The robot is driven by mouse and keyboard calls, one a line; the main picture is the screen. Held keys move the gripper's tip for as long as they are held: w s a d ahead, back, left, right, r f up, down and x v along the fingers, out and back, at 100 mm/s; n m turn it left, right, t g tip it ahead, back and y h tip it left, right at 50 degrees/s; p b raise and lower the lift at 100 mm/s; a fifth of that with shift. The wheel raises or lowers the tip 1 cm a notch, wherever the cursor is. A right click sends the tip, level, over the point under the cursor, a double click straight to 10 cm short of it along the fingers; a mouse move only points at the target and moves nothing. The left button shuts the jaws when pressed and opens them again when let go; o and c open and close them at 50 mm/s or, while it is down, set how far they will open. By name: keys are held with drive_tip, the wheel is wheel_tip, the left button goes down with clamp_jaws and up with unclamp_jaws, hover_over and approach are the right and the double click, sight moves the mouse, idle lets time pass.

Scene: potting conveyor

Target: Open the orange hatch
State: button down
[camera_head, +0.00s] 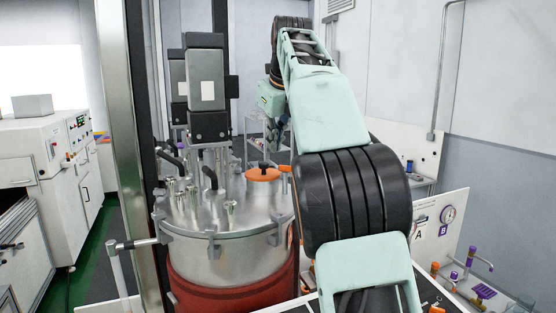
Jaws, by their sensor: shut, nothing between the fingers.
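The orange hatch (262,175) is a small round cover with a dark handle on top. It sits on the right side of the metal lid of a large cylindrical vessel (215,258) and looks flat, so it appears closed. My arm rises at the right of the vessel and bends down behind it. My gripper (283,146) is small and dark, above and slightly right of the hatch, and partly hidden by my arm. It is shut and empty. I cannot tell whether it touches anything near the hatch.
Several pipes and fittings (190,190) stand on the lid left of the hatch, with a tall grey motor unit (206,85) behind them. A metal column (125,130) stands at the left.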

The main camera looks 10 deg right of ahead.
sight(270, 175)
drive_tip(key=x, duration=1)
drive_tip(key=shift+s, duration=0.1)
drive_tip(key=shift+r, duration=0.1)
